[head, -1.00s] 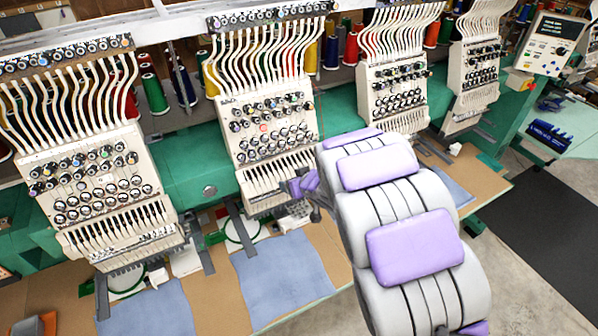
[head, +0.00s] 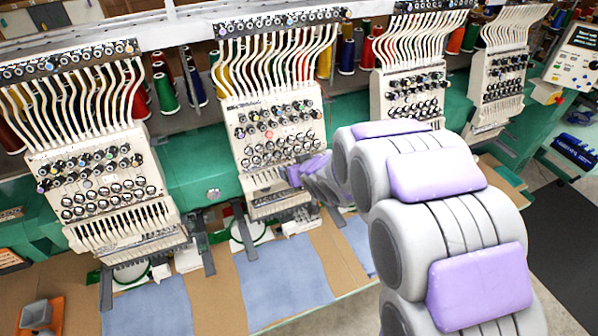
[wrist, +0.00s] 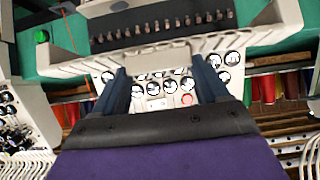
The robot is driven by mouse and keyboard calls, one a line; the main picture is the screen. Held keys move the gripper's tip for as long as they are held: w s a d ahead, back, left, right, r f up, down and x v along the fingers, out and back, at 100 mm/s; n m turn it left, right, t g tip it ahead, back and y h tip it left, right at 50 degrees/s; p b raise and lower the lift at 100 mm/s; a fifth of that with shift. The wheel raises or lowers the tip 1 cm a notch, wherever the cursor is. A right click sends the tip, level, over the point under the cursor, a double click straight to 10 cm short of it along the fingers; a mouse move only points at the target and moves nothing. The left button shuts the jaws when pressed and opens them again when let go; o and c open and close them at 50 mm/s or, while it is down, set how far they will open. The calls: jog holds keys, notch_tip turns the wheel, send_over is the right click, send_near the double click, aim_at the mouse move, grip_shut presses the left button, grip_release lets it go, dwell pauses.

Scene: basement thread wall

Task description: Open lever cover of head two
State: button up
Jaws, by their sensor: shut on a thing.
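Head two (head: 272,130) is the second white embroidery head from the left, with rows of round dials on its face. Its lever cover (head: 262,181) is the pale slotted panel below the dials, with a dark gap beneath it. It also shows in the wrist view as a pale slotted bar (wrist: 235,42), with dials beyond its edge. My gripper (head: 296,175) is shut on the lever cover, near its right side in the head view. In the wrist view the two dark fingers of my gripper (wrist: 160,72) reach its edge. The exact contact is hidden.
Other heads stand to the left (head: 100,185) and right (head: 413,90). Blue cloth pieces (head: 285,275) lie on the tan table below. Thread cones (head: 165,92) line the back. An orange-based object (head: 40,315) sits front left. My arm covers much of the right side.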

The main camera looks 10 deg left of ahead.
jog(key=shift+w+a+r, duration=0.1)
jog(key=shift+w+r, duration=0.05)
jog(key=shift+r, duration=0.1)
jog(key=o, duration=1.1)
jog(key=shift+c, duration=0.2)
jog(key=o, duration=0.5)
jog(key=shift+w+a+f, duration=0.2)
jog(key=shift+w+f, duration=0.05)
jog(key=shift+w, duration=0.05)
jog(key=shift+c, duration=0.2)
jog(key=shift+s, duration=0.2)
jog(key=b+v, duration=0.2)
jog(key=v, duration=1.5)
jog(key=shift+r, duration=0.15)
jog(key=shift+b, duration=0.3)
